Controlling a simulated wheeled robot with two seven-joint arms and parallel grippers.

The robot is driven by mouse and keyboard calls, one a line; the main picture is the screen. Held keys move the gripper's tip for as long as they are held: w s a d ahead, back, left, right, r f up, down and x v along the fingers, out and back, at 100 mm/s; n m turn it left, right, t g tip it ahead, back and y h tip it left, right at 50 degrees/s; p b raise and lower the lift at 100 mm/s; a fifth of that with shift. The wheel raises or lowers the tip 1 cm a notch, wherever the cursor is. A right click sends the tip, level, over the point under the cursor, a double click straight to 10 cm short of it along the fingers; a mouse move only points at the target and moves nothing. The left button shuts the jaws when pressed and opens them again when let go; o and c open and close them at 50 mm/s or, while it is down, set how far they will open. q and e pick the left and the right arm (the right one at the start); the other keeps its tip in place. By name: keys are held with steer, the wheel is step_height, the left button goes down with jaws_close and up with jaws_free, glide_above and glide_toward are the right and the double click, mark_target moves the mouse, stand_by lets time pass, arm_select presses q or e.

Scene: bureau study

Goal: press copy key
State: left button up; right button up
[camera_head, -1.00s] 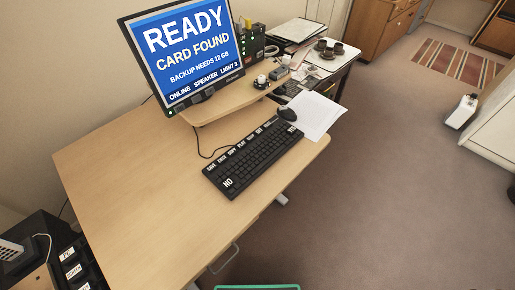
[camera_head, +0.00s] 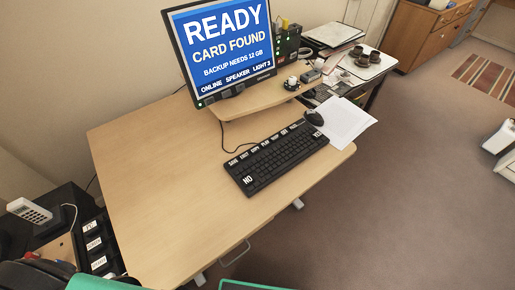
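The black keyboard (camera_head: 278,158) lies on the wooden desk (camera_head: 150,170), slanting up to the right. A row of white-labelled keys runs along its far edge; the label that seems to read COPY (camera_head: 255,149) is third from the left, though the print is small. A large NO key (camera_head: 248,180) is at the near left corner and a YES key (camera_head: 317,134) at the right end. The monitor (camera_head: 225,48) shows READY, CARD FOUND, BACKUP NEEDS 12 GB. Neither of my grippers is in view, and nothing touches the keyboard.
A mouse (camera_head: 314,118) and white paper (camera_head: 345,122) lie right of the keyboard. A raised wooden shelf (camera_head: 245,103) stands behind it. A black labelled unit (camera_head: 95,245) and a white handset (camera_head: 29,210) are at lower left. The desk left of the keyboard is bare.

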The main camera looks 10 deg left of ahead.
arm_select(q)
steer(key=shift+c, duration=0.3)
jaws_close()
